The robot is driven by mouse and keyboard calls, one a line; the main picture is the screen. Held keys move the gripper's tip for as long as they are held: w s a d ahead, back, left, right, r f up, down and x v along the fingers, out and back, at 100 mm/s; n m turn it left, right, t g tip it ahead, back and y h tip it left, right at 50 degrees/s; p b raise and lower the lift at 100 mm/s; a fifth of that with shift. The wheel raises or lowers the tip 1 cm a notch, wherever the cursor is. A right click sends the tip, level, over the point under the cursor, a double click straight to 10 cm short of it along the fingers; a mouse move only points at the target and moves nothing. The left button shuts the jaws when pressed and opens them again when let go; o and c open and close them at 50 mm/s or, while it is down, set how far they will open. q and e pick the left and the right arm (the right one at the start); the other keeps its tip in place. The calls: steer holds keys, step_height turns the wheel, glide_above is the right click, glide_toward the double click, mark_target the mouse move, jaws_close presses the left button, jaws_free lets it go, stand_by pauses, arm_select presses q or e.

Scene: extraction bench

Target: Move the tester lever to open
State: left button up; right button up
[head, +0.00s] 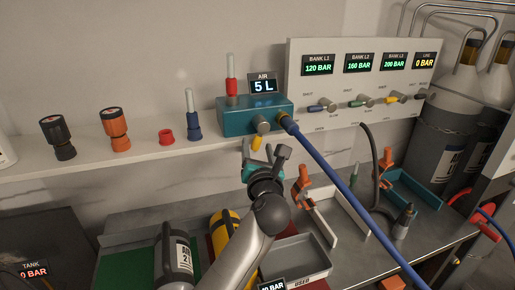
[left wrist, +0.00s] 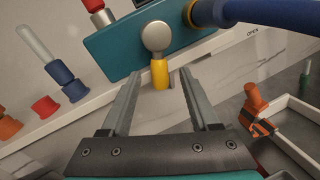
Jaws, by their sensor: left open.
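The tester is a teal box (head: 255,117) on the wall shelf, with a display reading AIR 5 L (head: 263,86) above it. Its lever has a round grey hub and a yellow handle (head: 257,143) that hangs down below the box. In the left wrist view the yellow handle (left wrist: 160,76) points down between the two fingertips. My left gripper (head: 265,151) is open just below and in front of the tester, one finger on each side of the handle. Contact with the handle cannot be told. My right gripper is not in view.
A blue hose (head: 345,185) runs from the tester's right side down across the bench. A valve panel (head: 362,75) stands to the right. Red, blue and orange fittings (head: 116,130) stand on the shelf to the left. Cylinders (head: 226,235) and a grey tray (head: 296,258) lie below.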

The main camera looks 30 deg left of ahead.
arm_select(q)
steer(key=shift+w, duration=0.1)
steer(key=shift+c, duration=0.2)
jaws_close()
stand_by(0.4)
